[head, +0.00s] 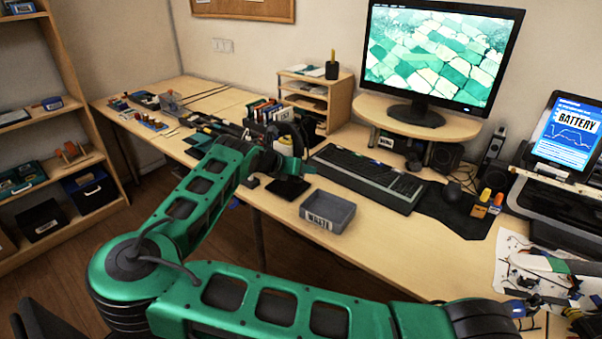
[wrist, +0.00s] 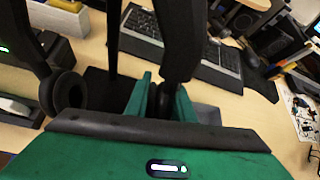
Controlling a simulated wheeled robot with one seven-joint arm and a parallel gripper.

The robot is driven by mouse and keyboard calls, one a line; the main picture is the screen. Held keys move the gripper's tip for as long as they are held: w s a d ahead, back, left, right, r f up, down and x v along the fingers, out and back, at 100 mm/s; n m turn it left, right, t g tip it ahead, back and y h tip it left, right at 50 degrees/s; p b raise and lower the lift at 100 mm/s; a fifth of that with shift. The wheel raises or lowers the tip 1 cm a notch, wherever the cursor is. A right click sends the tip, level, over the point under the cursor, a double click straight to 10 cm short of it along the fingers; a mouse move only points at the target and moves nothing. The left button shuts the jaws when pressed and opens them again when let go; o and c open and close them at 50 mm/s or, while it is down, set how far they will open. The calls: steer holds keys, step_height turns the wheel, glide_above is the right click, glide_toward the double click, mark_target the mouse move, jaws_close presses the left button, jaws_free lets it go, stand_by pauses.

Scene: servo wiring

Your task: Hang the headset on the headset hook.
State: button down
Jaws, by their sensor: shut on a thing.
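My gripper (wrist: 160,97) is shut on the black headset (wrist: 182,42), whose dark band rises from between the green fingers in the wrist view. A round black ear cup (wrist: 68,92) hangs to the left of the fingers. In the head view my gripper (head: 292,168) is above the desk, left of the keyboard, and the arm partly hides the headset. A flat black base (head: 290,188) lies on the desk below the gripper. A thin dark upright shows above the base in the wrist view. I cannot tell whether it is the headset hook.
A grey bin labelled WASTE (head: 328,212) stands right of the black base, near the desk's front edge. The keyboard (head: 368,178) lies behind it, with the monitor (head: 437,60) on a riser farther back. A wooden organiser (head: 318,100) and several small items crowd the desk at left.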

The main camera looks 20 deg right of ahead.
steer(key=shift+x, duration=1.2)
steer(key=shift+f, duration=0.15)
steer(key=c, duration=1.4)
jaws_free()
steer(key=shift+a, duration=0.1)
steer(key=shift+c, duration=0.2)
